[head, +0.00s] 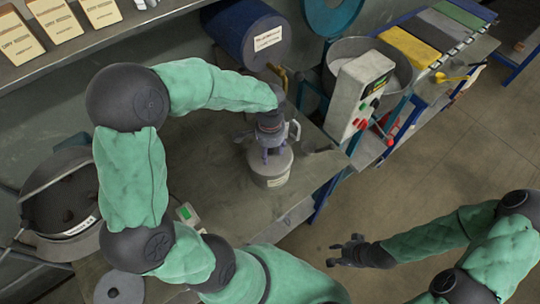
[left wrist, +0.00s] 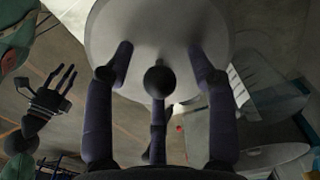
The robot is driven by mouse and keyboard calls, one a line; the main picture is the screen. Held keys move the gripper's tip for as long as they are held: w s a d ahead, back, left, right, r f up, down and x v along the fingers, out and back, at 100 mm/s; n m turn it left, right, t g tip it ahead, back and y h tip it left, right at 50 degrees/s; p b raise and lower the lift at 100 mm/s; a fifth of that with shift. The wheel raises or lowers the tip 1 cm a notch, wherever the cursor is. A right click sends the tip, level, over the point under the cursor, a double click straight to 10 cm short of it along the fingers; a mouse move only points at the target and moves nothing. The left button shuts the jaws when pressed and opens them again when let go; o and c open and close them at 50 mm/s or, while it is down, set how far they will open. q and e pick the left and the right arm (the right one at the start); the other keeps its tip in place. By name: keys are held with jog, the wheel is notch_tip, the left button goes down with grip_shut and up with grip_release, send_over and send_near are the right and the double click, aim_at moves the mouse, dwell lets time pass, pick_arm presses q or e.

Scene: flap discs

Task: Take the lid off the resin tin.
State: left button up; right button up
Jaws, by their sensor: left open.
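The resin tin (head: 272,183) is a grey round can with a pale label, standing upright on the bench. Its grey lid (head: 284,160) is on top, and fills the upper part of the left wrist view (left wrist: 160,25). A dark round knob (left wrist: 158,82) shows in the middle of the lid. My left gripper (head: 272,158) points down over the lid, open, with its fingers spread around the knob. I cannot tell whether the fingertips touch the lid. My right gripper (head: 345,248) is open and empty, out over the floor to the right, away from the tin.
A pale control box (head: 358,92) with buttons and a round tub (head: 395,62) are to the right. A small device with a green face (head: 186,212) lies on the bench (head: 225,185). Boxes (head: 55,20) sit on the upper shelf.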

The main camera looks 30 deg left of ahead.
pick_arm(q)
jog(key=shift+r, duration=0.1)
grip_shut()
jog(key=shift+r, duration=0.5)
notch_tip(320, 180, up, 2)
jog(key=shift+r+p, duration=0.1)
jog(key=shift+p, duration=0.3)
jog(key=s+d+r+p, duration=0.1)
jog(key=d+r+p, duration=0.1)
jog(key=d+r, duration=0.7)
jog(key=d, duration=0.4)
jog(key=shift+s+d+r, duration=0.35)
jog(key=shift+s+d, duration=0.05)
